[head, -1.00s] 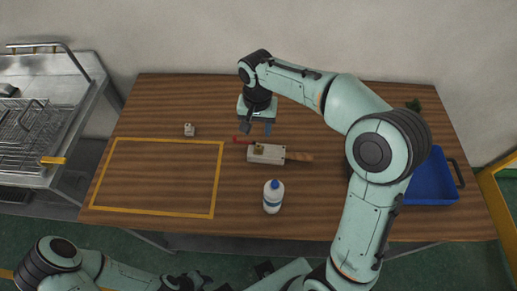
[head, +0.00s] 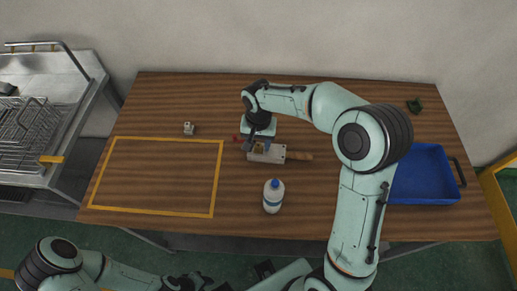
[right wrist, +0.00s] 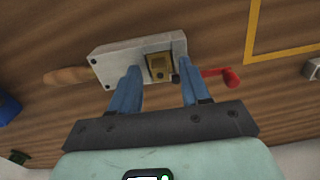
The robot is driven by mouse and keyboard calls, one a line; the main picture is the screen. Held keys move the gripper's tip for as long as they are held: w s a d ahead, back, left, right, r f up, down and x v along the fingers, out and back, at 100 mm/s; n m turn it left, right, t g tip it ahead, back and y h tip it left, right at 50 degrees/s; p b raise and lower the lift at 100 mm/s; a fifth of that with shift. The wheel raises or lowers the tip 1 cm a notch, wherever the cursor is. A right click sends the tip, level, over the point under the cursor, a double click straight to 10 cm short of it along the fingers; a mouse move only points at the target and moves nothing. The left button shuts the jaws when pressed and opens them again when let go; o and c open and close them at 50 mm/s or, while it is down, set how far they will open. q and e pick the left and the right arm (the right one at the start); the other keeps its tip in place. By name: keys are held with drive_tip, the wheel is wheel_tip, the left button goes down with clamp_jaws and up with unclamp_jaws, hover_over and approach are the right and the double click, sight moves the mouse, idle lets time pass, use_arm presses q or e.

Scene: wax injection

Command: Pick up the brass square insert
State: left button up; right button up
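The brass square insert (right wrist: 159,66) sits in a recess of the grey metal block, near the end away from its wooden handle. It shows small in the head view (head: 259,148), partly covered by my right gripper. The metal block (head: 277,154) lies on the table. My right gripper (right wrist: 158,76) is open, its blue fingers on either side of the insert with gaps visible between them and the brass. It is over the block from behind in the head view. My left arm is low at the bottom left of the head view; its gripper's fingers cannot be made out.
A red handle (right wrist: 222,78) sticks out beside the block. A white bottle with a blue cap (head: 273,196) stands in front. A blue tray (head: 425,190) is at the right, a small grey part (head: 189,129) at the left, near a yellow outlined area (head: 217,180) that is empty.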

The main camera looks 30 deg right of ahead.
clamp_jaws()
drive_tip(key=shift+r, duration=0.1)
